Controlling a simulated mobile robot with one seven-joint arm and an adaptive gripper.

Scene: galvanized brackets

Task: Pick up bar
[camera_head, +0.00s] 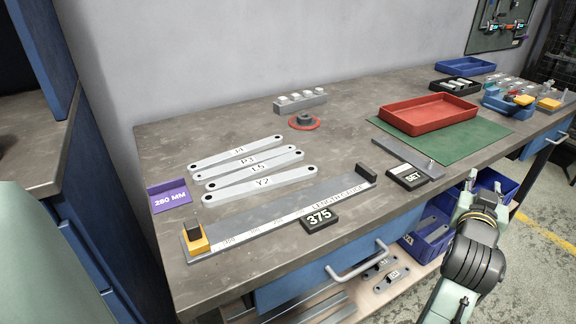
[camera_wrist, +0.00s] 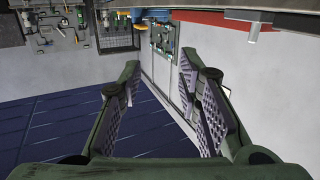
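Several pale grey flat bars with a dark hole near each end lie side by side on the workbench in the head view. From back to front they are a bar that seems marked 14 (camera_head: 222,157), a P3 bar (camera_head: 268,159), an L5 bar (camera_head: 232,175) and a Y2 bar (camera_head: 235,188). My gripper (camera_head: 484,186) is at the right, beyond the bench's front edge and well away from the bars. In the wrist view my gripper (camera_wrist: 158,65) is open and empty, with its two fingers spread. No bar shows in the wrist view.
A length gauge (camera_head: 265,218) with a yellow-and-black slider (camera_head: 195,238) and a 375 block (camera_head: 319,219) lies in front of the bars. A purple 280 MM holder (camera_head: 170,195) stands at left. A red tray (camera_head: 428,114) sits on a green mat (camera_head: 470,141).

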